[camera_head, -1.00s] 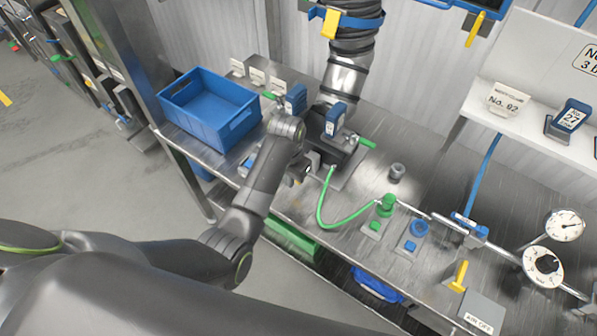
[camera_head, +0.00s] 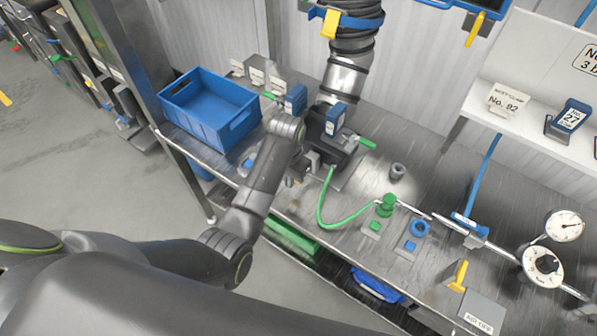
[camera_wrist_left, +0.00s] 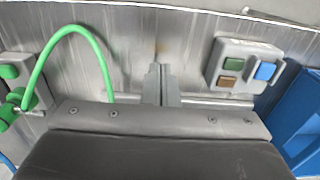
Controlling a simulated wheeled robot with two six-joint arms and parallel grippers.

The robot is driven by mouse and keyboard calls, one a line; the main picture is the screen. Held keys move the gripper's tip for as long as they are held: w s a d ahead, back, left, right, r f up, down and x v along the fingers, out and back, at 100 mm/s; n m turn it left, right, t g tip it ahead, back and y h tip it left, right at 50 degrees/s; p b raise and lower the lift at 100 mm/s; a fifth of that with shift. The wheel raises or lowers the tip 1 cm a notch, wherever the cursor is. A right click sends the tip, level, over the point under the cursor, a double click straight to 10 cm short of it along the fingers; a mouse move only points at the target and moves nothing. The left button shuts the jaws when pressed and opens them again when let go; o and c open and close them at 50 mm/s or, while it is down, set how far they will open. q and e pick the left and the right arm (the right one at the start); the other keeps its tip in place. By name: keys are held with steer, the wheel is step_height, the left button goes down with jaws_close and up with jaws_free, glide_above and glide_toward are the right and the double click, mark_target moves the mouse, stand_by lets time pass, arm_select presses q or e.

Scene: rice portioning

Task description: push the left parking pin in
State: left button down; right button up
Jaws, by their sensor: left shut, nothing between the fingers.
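My left gripper (camera_wrist_left: 161,84) is shut with nothing between its fingers, low over the steel bench in the left wrist view. In the head view the left gripper (camera_head: 293,181) is mostly hidden behind my left wrist, at the near side of the dark filling unit (camera_head: 338,150). Green grips show on both sides of this unit: a left one (camera_head: 268,96) partly behind my arm, and a right one (camera_head: 367,143). I cannot tell which part is the left parking pin. My right gripper is out of view.
A blue crate (camera_head: 182,121) stands at the bench's left end; it also shows in the left wrist view (camera_wrist_left: 300,120). A button box (camera_wrist_left: 240,65) sits beside it. A green hose (camera_head: 322,212) loops across to a green fitting (camera_head: 386,206). A ribbed duct (camera_head: 352,45) hangs above.

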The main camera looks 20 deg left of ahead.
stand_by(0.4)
arm_select(q)
steer(key=shift+w+d+b, duration=0.3)
steer(key=shift+w+b, duration=0.1)
steer(key=shift+w, duration=0.45)
steer(key=shift+w+d+b, duration=0.3)
steer(key=shift+w+b, duration=0.05)
steer(key=shift+w, duration=0.5)
steer(key=shift+w+d+b, duration=0.3)
steer(key=shift+w+b, duration=0.1)
steer(key=shift+w, duration=0.45)
steer(key=r+p, duration=0.2)
steer(key=p, duration=0.1)
steer(key=shift+s+a+r+p, duration=0.1)
steer(key=shift+s+r+p, duration=0.15)
steer(key=shift+s+p, duration=0.1)
steer(key=shift+s+r, duration=0.1)
steer(key=shift+r, duration=0.15)
steer(key=shift+s+a+r, duration=0.1)
steer(key=shift+s+r, duration=0.1)
steer(key=shift+r, duration=0.45)
steer(key=shift+s+a+r, duration=0.1)
steer(key=shift+s+r, duration=0.1)
steer(key=shift+r, duration=0.5)
steer(key=shift+s+a+r, duration=0.1)
steer(key=shift+s+r, duration=0.1)
steer(key=shift+r, duration=0.45)
steer(key=shift+f, duration=0.1)
